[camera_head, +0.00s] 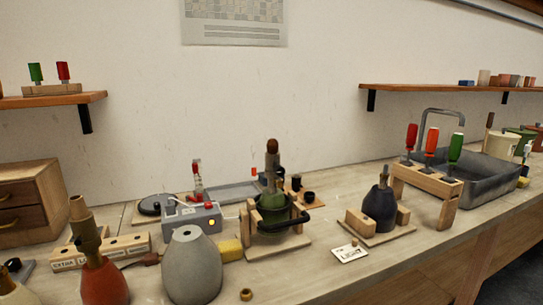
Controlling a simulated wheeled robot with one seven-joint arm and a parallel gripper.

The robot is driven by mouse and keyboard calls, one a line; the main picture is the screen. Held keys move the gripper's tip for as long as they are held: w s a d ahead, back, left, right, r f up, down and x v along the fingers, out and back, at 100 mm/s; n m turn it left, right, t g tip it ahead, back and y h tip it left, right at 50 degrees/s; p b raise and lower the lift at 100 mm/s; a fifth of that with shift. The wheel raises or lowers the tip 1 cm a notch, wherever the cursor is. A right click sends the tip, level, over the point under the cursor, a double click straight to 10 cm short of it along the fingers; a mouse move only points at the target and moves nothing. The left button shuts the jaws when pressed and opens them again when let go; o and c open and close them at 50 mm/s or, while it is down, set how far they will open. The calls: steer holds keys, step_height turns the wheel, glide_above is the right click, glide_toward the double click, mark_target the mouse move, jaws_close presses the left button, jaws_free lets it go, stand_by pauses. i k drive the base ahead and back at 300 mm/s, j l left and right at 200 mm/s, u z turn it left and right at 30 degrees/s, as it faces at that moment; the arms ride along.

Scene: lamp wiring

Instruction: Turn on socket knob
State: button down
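Several lamp bases stand on the workbench. A green base (270,213) sits in a wooden cradle (277,247) near the middle, with a tall grey piece with a brown top (272,158) rising from it. A dark blue base (379,209) sits in another wooden cradle to the right, with a small fitting (384,177) on its neck. A red base (104,283) at front left carries a tan, stepped socket (83,222). A grey base (193,268) has an open top. I cannot make out a socket knob for certain. My gripper is not in view.
A grey box (190,217) with a glowing yellow light stands behind the grey base. A white card (349,253) and a small brass-coloured ring (246,294) lie near the front.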

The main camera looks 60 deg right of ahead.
mark_target(279, 171)
steer(key=i+j+z, duration=0.1)
steer(key=j, duration=0.2)
steer(key=i+j+z, duration=0.15)
steer(key=j, duration=0.2)
steer(key=z, duration=1.4)
